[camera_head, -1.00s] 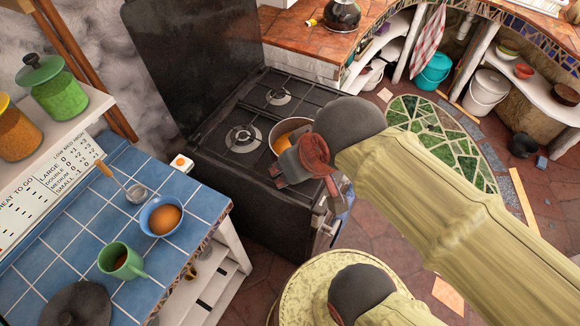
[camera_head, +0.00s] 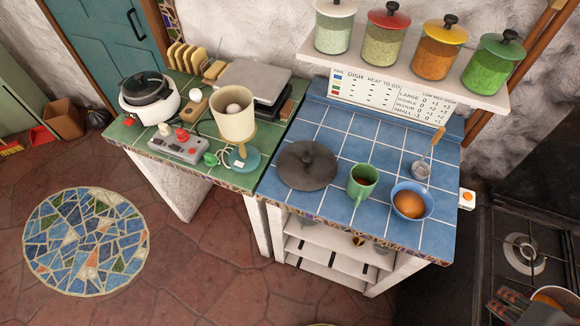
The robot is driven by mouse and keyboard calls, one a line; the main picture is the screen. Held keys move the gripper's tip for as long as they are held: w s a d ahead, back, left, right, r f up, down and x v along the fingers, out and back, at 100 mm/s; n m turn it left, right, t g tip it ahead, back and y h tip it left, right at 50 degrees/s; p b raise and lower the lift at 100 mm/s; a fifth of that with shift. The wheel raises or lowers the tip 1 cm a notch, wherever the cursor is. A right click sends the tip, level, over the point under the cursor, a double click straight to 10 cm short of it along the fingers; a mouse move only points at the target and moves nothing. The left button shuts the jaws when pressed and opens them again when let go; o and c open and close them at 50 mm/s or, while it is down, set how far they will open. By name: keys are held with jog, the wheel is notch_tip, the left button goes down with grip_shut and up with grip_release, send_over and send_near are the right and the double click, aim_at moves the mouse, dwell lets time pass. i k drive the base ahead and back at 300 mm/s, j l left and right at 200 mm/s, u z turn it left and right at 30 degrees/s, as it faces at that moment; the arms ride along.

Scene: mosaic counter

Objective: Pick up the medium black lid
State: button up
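The black lid (camera_head: 307,165), round with a knob on top, lies flat on the blue-tiled counter (camera_head: 385,143), left of the green mug. Another dark lid (camera_head: 146,87) sits on a white pot on the green-tiled counter to the left.
A green mug (camera_head: 362,181), a blue bowl (camera_head: 412,202) with an orange-brown round thing in it and a ladle (camera_head: 422,168) stand right of the lid. A shelf (camera_head: 405,77) with several jars hangs behind. The stove (camera_head: 525,240) is at right.

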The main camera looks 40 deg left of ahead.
aim_at(306, 166)
jog(key=u, duration=1.75)
jog(key=z, duration=2.65)
jog(key=k+j+u, duration=0.1)
jog(key=j+u, duration=0.25)
jog(key=j, duration=0.4)
jog(key=j+u, duration=0.35)
jog(key=j, duration=0.4)
